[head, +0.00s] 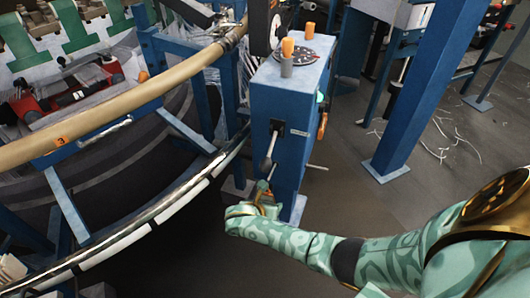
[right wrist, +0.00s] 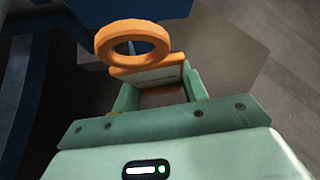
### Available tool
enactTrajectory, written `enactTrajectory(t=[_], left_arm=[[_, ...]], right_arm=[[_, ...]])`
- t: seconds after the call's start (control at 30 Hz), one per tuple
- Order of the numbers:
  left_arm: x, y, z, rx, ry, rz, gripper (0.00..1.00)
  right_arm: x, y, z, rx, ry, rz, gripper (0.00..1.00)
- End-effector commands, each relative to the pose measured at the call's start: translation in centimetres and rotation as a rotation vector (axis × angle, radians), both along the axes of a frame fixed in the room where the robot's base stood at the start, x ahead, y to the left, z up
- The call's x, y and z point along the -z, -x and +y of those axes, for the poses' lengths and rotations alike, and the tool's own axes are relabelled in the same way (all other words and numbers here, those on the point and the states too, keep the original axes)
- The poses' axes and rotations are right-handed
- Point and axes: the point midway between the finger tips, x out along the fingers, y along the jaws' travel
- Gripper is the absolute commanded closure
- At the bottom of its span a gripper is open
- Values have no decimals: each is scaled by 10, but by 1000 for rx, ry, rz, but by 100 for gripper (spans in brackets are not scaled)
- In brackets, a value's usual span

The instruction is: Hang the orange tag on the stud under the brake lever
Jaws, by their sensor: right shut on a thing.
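The orange tag (right wrist: 148,74) is between the fingers of my right gripper (right wrist: 160,90), which is shut on it. Its orange ring (right wrist: 104,42) points away from the gripper, with its hole open to the camera. In the head view my right gripper (head: 262,200) is low in front of the blue post (head: 288,105), just below the brake lever (head: 269,148). The lever hangs down from a black mount on the post's face. The stud is not clear in either view; I cannot tell whether the ring touches it. My left gripper is not in view.
The loom's curved rail (head: 150,212) and tan ring (head: 130,100) fill the left side. An orange-handled part (head: 322,126) is on the post's right side. A blue column (head: 420,90) stands farther right. Open floor (head: 345,185) lies between post and column.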

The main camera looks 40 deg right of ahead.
Motion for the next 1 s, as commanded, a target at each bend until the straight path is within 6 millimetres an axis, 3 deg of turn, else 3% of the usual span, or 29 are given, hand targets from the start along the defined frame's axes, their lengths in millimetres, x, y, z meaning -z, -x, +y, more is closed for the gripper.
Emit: enactTrajectory(t=[0.17, 1.0], left_arm=[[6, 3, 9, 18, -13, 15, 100], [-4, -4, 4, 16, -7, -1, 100]], right_arm=[[3, -9, -14, 0, 2, 1, 84], [-5, -7, -12, -4, 6, 2, 84]])
